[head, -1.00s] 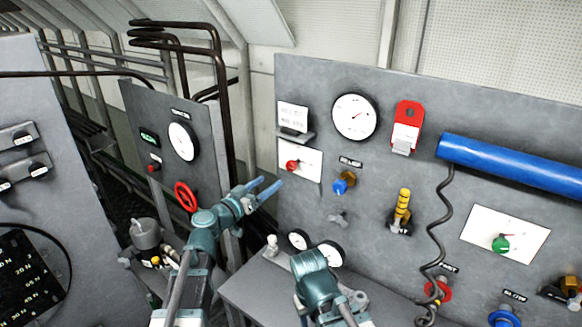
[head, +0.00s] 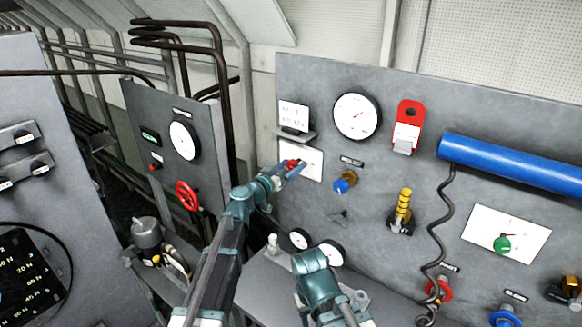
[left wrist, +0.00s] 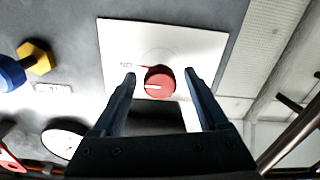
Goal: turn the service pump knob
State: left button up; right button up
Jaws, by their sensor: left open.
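A red round knob (left wrist: 159,81) with a white pointer line sits on a white plate (left wrist: 120,45) in the left wrist view. In the head view the red knob (head: 292,163) shows on the same white plate (head: 313,166) at the left of the grey panel. My left gripper (left wrist: 160,78) is open, with one finger on each side of the knob and a gap visible on both sides. In the head view my left gripper (head: 290,171) partly covers the knob. My right arm shows at the bottom centre of the head view, but I cannot make out its jaws.
A blue-and-yellow valve (head: 344,182) is right of the knob plate. A round gauge (head: 356,117) and a red tag (head: 407,125) are above it. A green knob (head: 502,244) is at the right. A red handwheel (head: 187,196) is on the left panel.

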pick_arm(q)
grip_shut()
dwell(0.4)
jog(key=n, duration=0.9)
jog(key=shift+n, duration=0.3)
jog(key=n, duration=0.4)
jog(key=shift+n, duration=2.1)
